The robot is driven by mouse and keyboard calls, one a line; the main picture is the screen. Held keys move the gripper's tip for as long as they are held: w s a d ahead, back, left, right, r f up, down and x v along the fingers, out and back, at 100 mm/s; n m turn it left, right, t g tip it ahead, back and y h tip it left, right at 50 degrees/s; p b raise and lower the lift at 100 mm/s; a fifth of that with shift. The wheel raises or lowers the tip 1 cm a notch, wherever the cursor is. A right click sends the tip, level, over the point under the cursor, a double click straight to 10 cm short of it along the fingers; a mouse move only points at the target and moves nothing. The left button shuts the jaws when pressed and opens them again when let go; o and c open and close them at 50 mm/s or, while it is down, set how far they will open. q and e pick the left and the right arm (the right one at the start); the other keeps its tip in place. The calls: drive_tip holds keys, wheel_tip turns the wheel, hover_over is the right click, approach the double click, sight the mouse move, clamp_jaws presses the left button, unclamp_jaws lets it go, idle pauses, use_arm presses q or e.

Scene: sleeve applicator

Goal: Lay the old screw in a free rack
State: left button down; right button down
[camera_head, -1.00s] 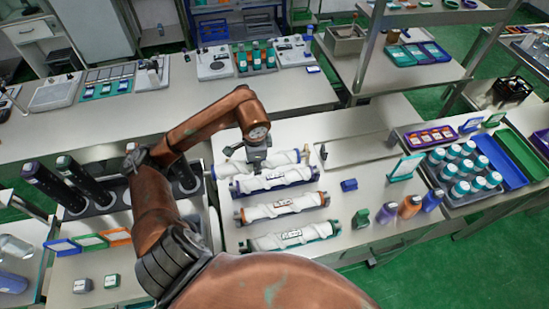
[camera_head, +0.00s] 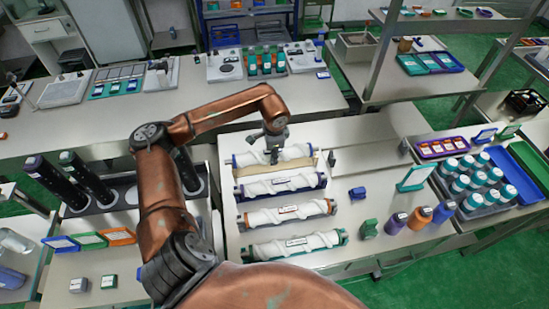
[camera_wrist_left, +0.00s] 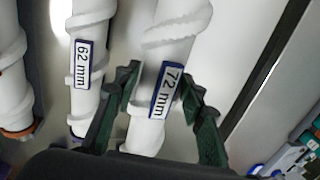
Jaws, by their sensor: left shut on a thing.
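A white spiral screw with a blue label reading 72 mm (camera_wrist_left: 160,75) lies between my left gripper's two dark green fingers in the left wrist view. In the head view my left gripper (camera_head: 273,152) is shut on this rearmost screw (camera_head: 247,159). A beige strip (camera_head: 275,174), perhaps a rack, shows just in front of it; whether the screw touches it I cannot tell. A screw labelled 62 mm (camera_wrist_left: 84,65) lies beside it, in the blue rack (camera_head: 283,194) in the head view. My right gripper is out of view.
Screws also lie in an orange-ended rack (camera_head: 288,213) and a green-ended rack (camera_head: 295,244) nearer me. Dark cylinders (camera_head: 88,178) stand at left. Bottles (camera_head: 420,217) and a jar tray (camera_head: 475,185) stand at right.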

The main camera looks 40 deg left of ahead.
use_arm(q)
drive_tip(key=shift+w+a+f, duration=0.2)
drive_tip(key=shift+w+f, duration=0.4)
drive_tip(key=shift+f, duration=0.1)
drive_tip(key=shift+w+a+f, duration=0.2)
drive_tip(key=shift+w+f, duration=0.4)
drive_tip(key=shift+f, duration=0.1)
drive_tip(key=shift+w+a+f, duration=0.1)
drive_tip(key=shift+f, duration=1.55)
drive_tip(key=shift+f, duration=0.1)
drive_tip(key=c, duration=1.2)
unclamp_jaws()
drive_tip(key=shift+c, duration=0.2)
drive_tip(key=r, duration=0.4)
drive_tip(key=s+d+r, duration=0.1)
drive_tip(key=r, duration=0.3)
drive_tip(key=d+r, duration=0.1)
drive_tip(key=r, duration=0.3)
drive_tip(key=shift+s, duration=0.3)
